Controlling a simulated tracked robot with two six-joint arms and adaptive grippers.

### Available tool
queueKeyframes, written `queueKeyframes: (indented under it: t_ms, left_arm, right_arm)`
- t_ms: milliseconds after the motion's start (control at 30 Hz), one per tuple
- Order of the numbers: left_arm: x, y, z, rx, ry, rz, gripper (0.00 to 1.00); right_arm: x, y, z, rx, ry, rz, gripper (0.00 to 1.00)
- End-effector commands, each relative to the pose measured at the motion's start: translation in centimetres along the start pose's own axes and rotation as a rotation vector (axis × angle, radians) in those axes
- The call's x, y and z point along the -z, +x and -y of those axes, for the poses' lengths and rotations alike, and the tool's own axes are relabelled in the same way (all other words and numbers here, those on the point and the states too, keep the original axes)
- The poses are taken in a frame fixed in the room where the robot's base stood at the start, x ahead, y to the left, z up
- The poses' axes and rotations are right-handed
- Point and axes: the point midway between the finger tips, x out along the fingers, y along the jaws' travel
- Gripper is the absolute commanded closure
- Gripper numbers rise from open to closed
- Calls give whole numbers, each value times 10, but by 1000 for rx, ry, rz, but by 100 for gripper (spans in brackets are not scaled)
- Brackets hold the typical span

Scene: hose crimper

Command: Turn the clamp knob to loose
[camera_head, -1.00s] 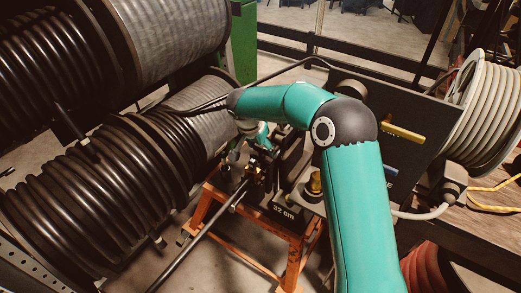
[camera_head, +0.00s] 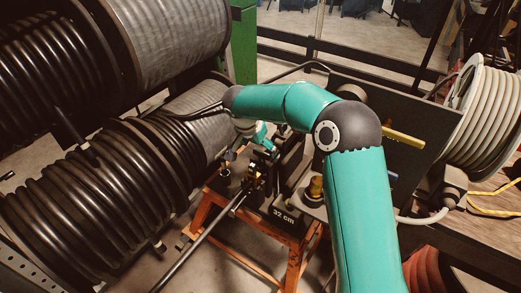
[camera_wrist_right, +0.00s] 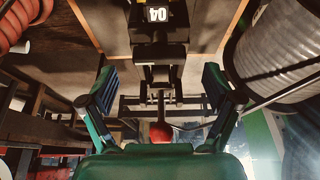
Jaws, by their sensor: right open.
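The crimping machine (camera_head: 291,214), marked "32 cm", stands on an orange frame in the middle of the head view. A brass-coloured fitting (camera_head: 316,188) stands upright on it. My right gripper (camera_head: 262,138) is beyond the brass fitting, at the machine's far side, and is partly hidden by its own arm and machine parts. In the right wrist view my right gripper (camera_wrist_right: 160,85) is open, its two fingers wide apart. A red rounded knob (camera_wrist_right: 161,132) shows between the fingers, low in that view. I cannot tell whether it is the clamp knob, or its setting. My left gripper is not in view.
Large black hose reels (camera_head: 90,200) fill the left side. A dark upright panel (camera_head: 400,165) with a yellow handle (camera_head: 403,137) stands right of the machine. A pale hose reel (camera_head: 487,105) sits on a wooden bench. A dark rod (camera_head: 200,237) reaches from the machine toward the lower left.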

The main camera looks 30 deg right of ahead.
Motion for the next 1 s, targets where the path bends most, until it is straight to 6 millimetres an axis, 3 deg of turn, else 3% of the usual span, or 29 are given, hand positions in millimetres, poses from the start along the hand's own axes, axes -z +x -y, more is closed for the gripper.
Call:
queueKeyframes:
  t_ms: [200,433,600,1000]
  left_arm:
    - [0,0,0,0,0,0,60]
    - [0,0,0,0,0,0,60]
    - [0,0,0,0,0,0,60]
    - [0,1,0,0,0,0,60]
  right_arm:
    - [0,-46,1,5,0,-2,10]
    - [0,-82,1,2,-1,-1,10]
    - [0,-93,1,2,-1,0,10]
    - [0,-93,1,1,-1,0,10]
